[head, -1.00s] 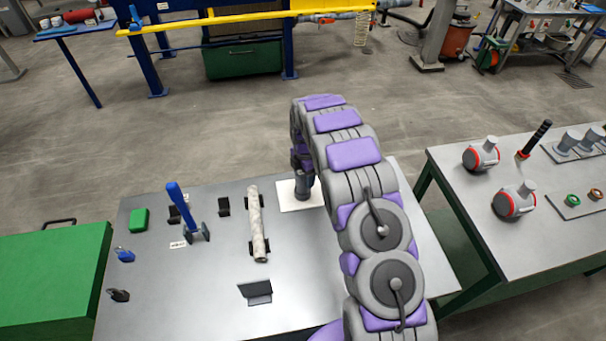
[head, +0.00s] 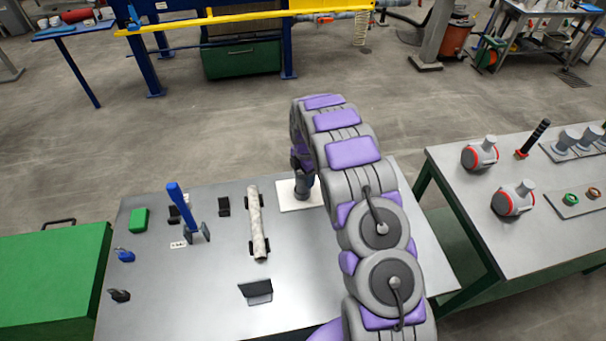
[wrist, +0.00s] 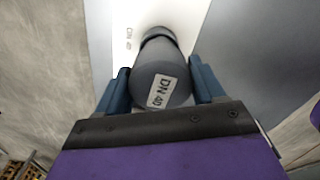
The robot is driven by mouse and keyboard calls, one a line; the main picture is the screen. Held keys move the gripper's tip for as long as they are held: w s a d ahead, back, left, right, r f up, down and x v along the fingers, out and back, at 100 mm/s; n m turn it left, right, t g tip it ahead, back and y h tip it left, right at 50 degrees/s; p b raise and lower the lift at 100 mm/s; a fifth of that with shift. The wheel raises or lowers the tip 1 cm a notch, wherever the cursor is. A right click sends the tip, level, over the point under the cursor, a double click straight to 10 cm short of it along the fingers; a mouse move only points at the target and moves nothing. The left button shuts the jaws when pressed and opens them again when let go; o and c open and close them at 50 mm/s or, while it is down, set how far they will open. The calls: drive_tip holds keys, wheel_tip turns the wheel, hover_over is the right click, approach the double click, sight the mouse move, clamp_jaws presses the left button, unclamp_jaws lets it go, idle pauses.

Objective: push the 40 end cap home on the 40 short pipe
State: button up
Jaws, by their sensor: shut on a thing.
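The 40 end cap (wrist: 160,88) is a dark grey round cap with a white DN 40 label, between the two blue fingers of my gripper (wrist: 160,90) in the wrist view. My gripper is shut on it. Beyond the cap, a grey cylindrical part with a dark ring (wrist: 158,36), apparently the 40 short pipe, stands on a white plate marked DN 40 (wrist: 118,25). How far the cap sits over the pipe cannot be told. In the head view my gripper (head: 301,172) points down over the white plate (head: 288,203), and a grey cylinder shows below it.
On the same table lie a mottled grey pipe on black rests (head: 258,225), a blue-handled tool (head: 180,208), a green block (head: 139,219) and a black angled holder (head: 256,290). A second table (head: 540,235) with red-ringed grey fittings stands at the right.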

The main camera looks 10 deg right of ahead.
drive_tip(key=shift+a, duration=0.15)
drive_tip(key=shift+f, duration=0.5)
drive_tip(key=o, duration=0.8)
drive_tip(key=shift+o, duration=0.2)
drive_tip(key=shift+r+p, duration=0.95)
drive_tip(key=shift+r, duration=4.5)
